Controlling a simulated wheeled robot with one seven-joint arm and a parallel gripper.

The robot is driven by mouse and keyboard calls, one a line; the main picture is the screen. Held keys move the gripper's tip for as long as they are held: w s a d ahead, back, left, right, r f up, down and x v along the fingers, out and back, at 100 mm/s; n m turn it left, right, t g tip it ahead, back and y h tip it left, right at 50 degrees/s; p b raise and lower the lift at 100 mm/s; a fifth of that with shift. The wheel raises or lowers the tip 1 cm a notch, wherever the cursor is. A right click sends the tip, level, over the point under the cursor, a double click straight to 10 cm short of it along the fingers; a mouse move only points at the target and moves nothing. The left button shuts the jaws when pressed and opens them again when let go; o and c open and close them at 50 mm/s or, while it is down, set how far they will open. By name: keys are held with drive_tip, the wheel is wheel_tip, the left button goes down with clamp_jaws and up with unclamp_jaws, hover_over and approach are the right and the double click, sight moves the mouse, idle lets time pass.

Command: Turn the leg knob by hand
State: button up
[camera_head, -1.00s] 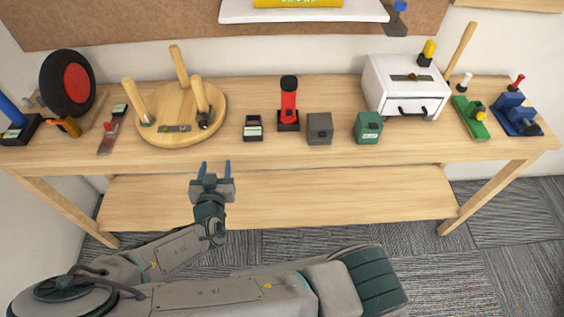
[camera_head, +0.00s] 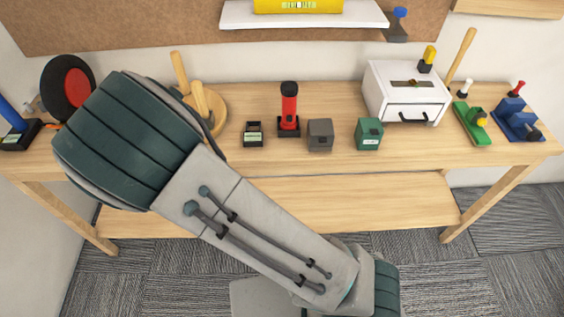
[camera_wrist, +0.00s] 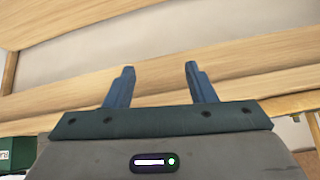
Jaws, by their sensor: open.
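The upturned round wooden stool (camera_head: 218,101) is on the workbench at the left in the head view. Two of its legs (camera_head: 180,72) show past my arm. My arm covers most of its top, and I cannot make out the leg knob in either current view. My gripper (camera_wrist: 158,84) shows in the wrist view with two blue fingers apart and nothing between them. In the head view my arm hides it. In the wrist view the fingers point toward pale wooden boards and a light wall, with no knob between them.
The workbench (camera_head: 300,160) also carries a red-and-black disc (camera_head: 74,83), a red cylinder (camera_head: 289,103), a grey box (camera_head: 320,135), a green box (camera_head: 369,133), a white drawer cabinet (camera_head: 408,90) and a green tool (camera_head: 472,122). A white shelf (camera_head: 303,18) hangs above.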

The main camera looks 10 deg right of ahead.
drive_tip(key=s+d+r+n+g+y+b, duration=0.1)
drive_tip(key=s+d+r, duration=0.3)
drive_tip(key=r, duration=0.5)
drive_tip(key=s+d+r+n+g+y, duration=0.2)
drive_tip(key=s+d+r+g, duration=0.1)
drive_tip(key=d+r, duration=0.5)
drive_tip(key=shift+s+d+r+b, duration=0.15)
drive_tip(key=shift+s+r+b, duration=0.25)
drive_tip(key=shift+s+r, duration=0.2)
